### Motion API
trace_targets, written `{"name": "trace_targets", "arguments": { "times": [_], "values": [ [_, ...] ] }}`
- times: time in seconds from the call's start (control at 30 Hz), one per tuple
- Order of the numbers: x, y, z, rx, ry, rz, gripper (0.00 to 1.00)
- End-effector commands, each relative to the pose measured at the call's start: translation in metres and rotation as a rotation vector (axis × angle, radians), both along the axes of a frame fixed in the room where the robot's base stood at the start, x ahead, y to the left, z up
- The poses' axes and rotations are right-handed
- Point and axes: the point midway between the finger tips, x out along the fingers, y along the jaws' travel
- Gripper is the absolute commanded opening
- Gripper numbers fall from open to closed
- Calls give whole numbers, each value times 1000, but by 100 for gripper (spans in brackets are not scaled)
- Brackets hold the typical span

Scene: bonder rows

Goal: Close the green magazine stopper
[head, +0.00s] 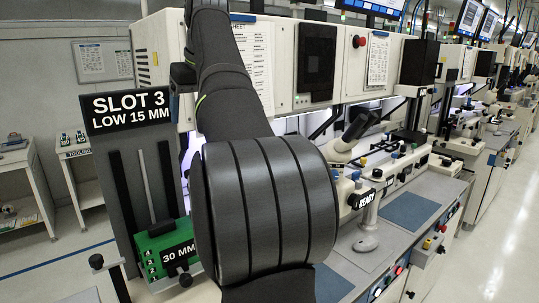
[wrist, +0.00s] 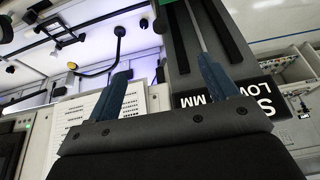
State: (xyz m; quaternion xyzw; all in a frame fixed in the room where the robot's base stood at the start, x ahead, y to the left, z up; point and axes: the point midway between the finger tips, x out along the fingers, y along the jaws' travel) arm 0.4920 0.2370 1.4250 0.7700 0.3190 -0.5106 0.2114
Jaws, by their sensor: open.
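A green block (head: 154,246) with white numbers and a black "30 MM" label (head: 180,252) sits low on an upright grey plate (head: 127,185) at the left of the head view. A black knob (head: 185,280) shows just below the label, and another black knob (head: 97,262) stands to the left. I cannot tell which part is the stopper, or whether it is closed. My gripper (wrist: 165,68) is open and empty in the wrist view, its two blue fingers apart. The grey plate (wrist: 184,45) lies beyond the fingers.
A "SLOT 3 LOW 15 MM" sign (head: 127,110) tops the plate; it also shows upside down in the wrist view (wrist: 225,101). My arm hides the middle of the head view. Bonder machines (head: 400,165) stand at right. A dark lamp arm (wrist: 118,45) hangs beyond my gripper.

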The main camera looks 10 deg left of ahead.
Motion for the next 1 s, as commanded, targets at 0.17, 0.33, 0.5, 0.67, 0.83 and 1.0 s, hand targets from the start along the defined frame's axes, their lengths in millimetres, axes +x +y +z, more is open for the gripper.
{"name": "trace_targets", "arguments": {
  "times": [0.17, 0.33, 0.5, 0.67, 0.83, 1.0],
  "values": [
    [0, 0, -2, 17, -16, 4, 43],
    [-3, 1, -15, 108, -100, 19, 10],
    [-6, -1, -30, 209, -201, 15, 0],
    [-9, -4, -38, 262, -261, 3, 0],
    [-5, 0, -46, 274, -272, 0, 0],
    [9, 14, -66, 272, -270, 1, 0]
  ]
}}
